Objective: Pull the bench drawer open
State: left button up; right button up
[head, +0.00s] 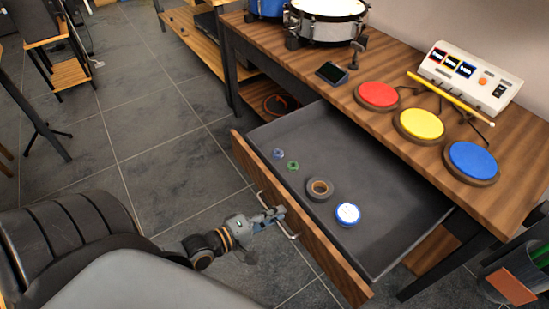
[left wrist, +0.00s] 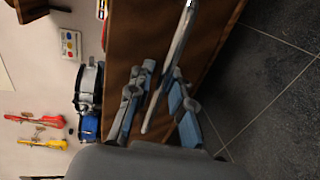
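The bench drawer (head: 388,255) stands well out from under the wooden bench top, its grey inside showing in the head view. Its wooden front carries a metal bar handle (head: 292,236), which also shows in the left wrist view (left wrist: 176,50). My left gripper (head: 279,212) is at this handle. In the left wrist view, the two fingers of my left gripper (left wrist: 164,72) are apart, one on each side of the bar, with a visible gap on the left side. Whether a finger touches the bar is hard to tell. My right gripper is not in view.
The drawer holds a tape roll (head: 320,189), a blue-and-white round tin (head: 348,214) and two small items. Drum pads (head: 419,124), a white control box (head: 470,75) and a snare drum (head: 326,22) stand on the bench top. The tiled floor (head: 170,170) left of the drawer is clear.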

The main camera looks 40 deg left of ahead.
pick_arm(q)
jog(key=shift+s, duration=0.1)
jog(key=v, duration=1.2)
jog(key=shift+f, duration=0.15)
dwell(0.3)
